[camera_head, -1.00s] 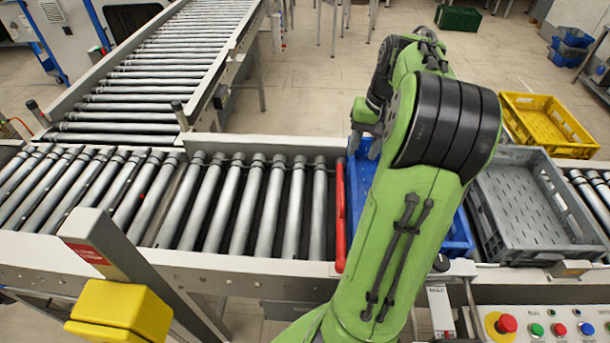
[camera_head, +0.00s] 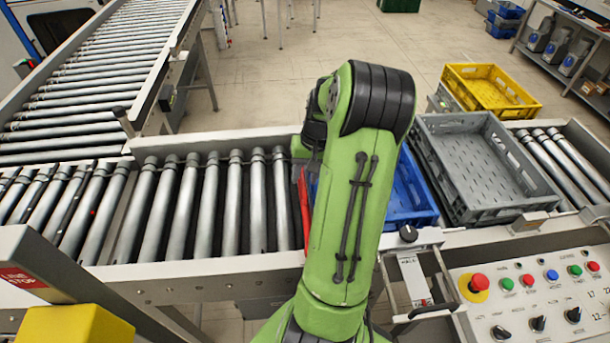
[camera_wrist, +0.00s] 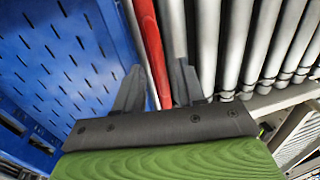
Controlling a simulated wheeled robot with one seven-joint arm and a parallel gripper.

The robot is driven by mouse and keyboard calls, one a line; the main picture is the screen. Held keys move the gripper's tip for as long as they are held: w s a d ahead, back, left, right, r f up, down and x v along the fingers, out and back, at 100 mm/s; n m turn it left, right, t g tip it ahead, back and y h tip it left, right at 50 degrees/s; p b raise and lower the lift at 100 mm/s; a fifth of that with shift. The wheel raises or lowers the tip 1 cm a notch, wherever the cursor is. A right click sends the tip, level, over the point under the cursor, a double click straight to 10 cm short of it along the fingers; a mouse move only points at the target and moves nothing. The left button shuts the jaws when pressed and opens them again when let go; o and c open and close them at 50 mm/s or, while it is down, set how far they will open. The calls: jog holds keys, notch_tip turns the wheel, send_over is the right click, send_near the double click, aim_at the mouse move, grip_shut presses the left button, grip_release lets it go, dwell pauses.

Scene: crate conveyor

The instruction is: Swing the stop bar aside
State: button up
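The red stop bar (camera_head: 305,207) lies across the roller conveyor, in front of the blue crate (camera_head: 408,195), partly hidden behind my arm. In the wrist view the stop bar (camera_wrist: 150,45) runs down between my gripper's two dark fingers. My gripper (camera_wrist: 160,88) is open, with one finger on each side of the bar and gaps showing beside it. The blue crate (camera_wrist: 65,60) fills the left of the wrist view, beside the bar. In the head view my green arm hides most of the gripper.
A grey crate (camera_head: 515,205) stands right of the blue one, with a yellow crate (camera_head: 490,68) behind it. A control panel (camera_head: 545,285) with buttons is at the front right. A yellow box (camera_head: 75,328) is at the front left. The rollers (camera_head: 190,215) left of the bar are empty.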

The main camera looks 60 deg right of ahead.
grip_shut()
jog(key=shift+w+a, duration=0.1)
dwell(0.5)
